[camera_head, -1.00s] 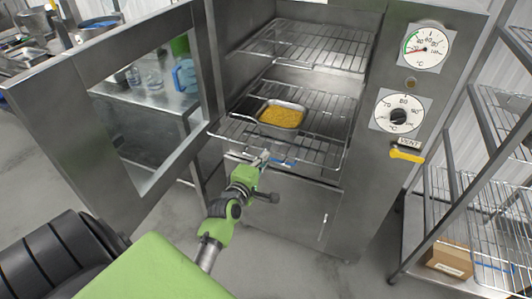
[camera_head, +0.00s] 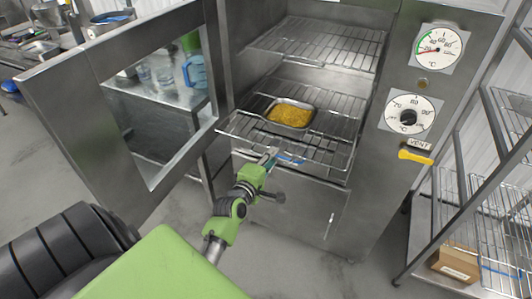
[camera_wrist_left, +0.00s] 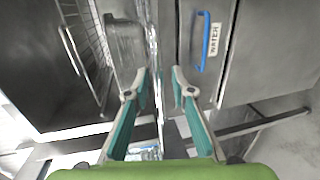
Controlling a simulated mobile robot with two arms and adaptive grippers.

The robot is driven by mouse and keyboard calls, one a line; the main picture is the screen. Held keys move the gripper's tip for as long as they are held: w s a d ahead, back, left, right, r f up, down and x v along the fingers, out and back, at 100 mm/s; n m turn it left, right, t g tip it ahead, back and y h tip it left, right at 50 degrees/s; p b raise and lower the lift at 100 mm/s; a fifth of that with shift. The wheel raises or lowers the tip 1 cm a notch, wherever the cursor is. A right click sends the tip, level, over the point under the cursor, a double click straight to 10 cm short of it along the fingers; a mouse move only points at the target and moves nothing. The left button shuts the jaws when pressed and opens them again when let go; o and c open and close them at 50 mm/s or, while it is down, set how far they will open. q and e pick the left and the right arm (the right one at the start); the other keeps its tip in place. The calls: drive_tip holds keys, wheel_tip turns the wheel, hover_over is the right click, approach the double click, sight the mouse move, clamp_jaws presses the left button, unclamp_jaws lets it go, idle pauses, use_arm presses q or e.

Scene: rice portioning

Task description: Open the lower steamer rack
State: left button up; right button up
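The lower steamer rack (camera_head: 330,155) is a wire shelf in the open steamer, with its front part out past the cabinet front. A metal pan of yellow rice (camera_head: 290,114) stands on it. My left gripper (camera_head: 272,156) is just at the rack's front edge, beside a blue handle below the rack. In the left wrist view, my left gripper (camera_wrist_left: 160,80) has its fingers apart, with a clear gap between the tips. I cannot tell whether they touch the rack. My right gripper is not in view.
The steamer door (camera_head: 70,105) stands open at the left. An upper rack (camera_head: 320,45) is empty. A blue handle (camera_wrist_left: 207,42) with a WATER label is close to the fingers. A yellow vent handle (camera_head: 416,156) and wire shelves (camera_head: 500,215) are at the right.

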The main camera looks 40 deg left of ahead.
use_arm(q)
drive_tip(key=v, duration=1.1)
drive_tip(key=shift+s, duration=0.3)
drive_tip(key=shift+r, duration=0.1)
drive_tip(key=s+d+f+m+g+h, duration=0.1)
drive_tip(key=s+d+f+m+g, duration=0.25)
drive_tip(key=f, duration=0.85)
drive_tip(key=s+d+f+m+g+h+b, duration=0.15)
drive_tip(key=s+d+f+m, duration=0.3)
drive_tip(key=f, duration=0.75)
drive_tip(key=s+d+f+m+g+h, duration=0.25)
drive_tip(key=d+f+m, duration=0.2)
drive_tip(key=f, duration=0.85)
drive_tip(key=s+f+m+g, duration=0.3)
drive_tip(key=s+f+m, duration=0.2)
drive_tip(key=s, duration=0.8)
drive_tip(key=s+d+f+m+g+y, duration=0.1)
drive_tip(key=s+f+m+g, duration=0.3)
drive_tip(key=s+f, duration=0.7)
drive_tip(key=s+m, duration=0.2)
drive_tip(key=s, duration=0.1)
drive_tip(key=shift+s+d+f, duration=0.15)
drive_tip(key=shift+s+f, duration=0.1)
